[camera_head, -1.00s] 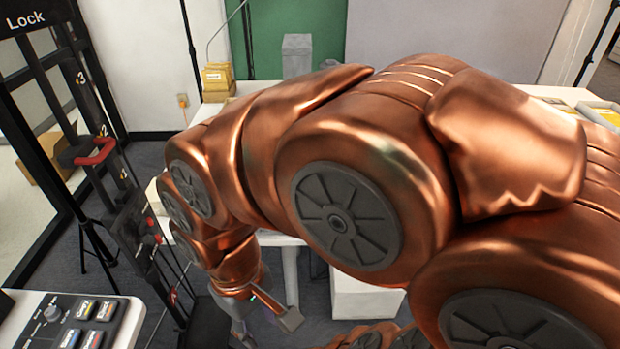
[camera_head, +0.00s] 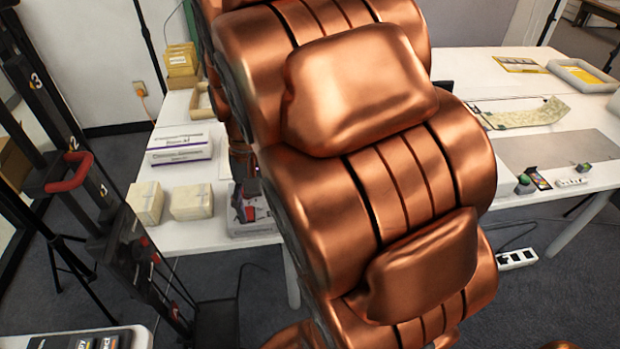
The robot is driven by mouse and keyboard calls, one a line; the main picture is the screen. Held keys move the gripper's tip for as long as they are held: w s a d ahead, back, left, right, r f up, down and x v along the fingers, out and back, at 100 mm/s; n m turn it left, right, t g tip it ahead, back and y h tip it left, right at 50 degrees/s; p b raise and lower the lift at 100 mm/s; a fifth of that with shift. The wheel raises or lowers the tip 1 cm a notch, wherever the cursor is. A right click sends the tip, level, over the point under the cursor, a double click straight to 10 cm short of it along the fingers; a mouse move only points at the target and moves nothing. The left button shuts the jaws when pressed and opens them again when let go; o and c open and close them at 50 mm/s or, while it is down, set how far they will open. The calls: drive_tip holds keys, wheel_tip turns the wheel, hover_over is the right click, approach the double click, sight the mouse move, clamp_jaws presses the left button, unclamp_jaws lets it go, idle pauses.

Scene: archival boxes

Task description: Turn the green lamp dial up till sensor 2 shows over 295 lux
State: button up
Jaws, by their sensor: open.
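A small dark, green-marked knob-like piece (camera_head: 524,184), which may be the green lamp dial, stands at the front edge of the right part of the white table. Beside it is a small dark device with a coloured face (camera_head: 540,180); I cannot read any lux value or tell whether it is sensor 2. Another small green-topped piece (camera_head: 583,168) sits farther right.
The white table (camera_head: 553,201) also carries a grey mat (camera_head: 560,150), a patterned sheet (camera_head: 527,114) and a grey tray (camera_head: 582,76). A black rack with a red handle (camera_head: 70,172) stands at left.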

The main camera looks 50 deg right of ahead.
drive_tip(key=w+d+f+m+y+b, duration=0.1)
drive_tip(key=w+d+f+m, duration=0.25)
drive_tip(key=d, duration=0.65)
drive_tip(key=w+d+f+m+t+y, duration=0.1)
drive_tip(key=w+d+f+m, duration=0.25)
drive_tip(key=d, duration=0.55)
drive_tip(key=w+d+f+m+y+b, duration=0.1)
drive_tip(key=w+d+f+m, duration=0.3)
drive_tip(key=d, duration=0.6)
drive_tip(key=shift+n, duration=0.7)
drive_tip(key=shift+w+p+x, duration=0.15)
drive_tip(key=shift+p+x, duration=0.15)
drive_tip(key=shift+x, duration=1.1)
drive_tip(key=shift+w+p+x, duration=0.2)
drive_tip(key=shift+p+x, duration=0.15)
drive_tip(key=shift+x, duration=1.05)
drive_tip(key=shift+w+p+x, duration=0.15)
drive_tip(key=shift+p+x, duration=0.15)
drive_tip(key=shift+x, duration=1.1)
drive_tip(key=shift+a, duration=0.2)
drive_tip(key=c, duration=1.2)
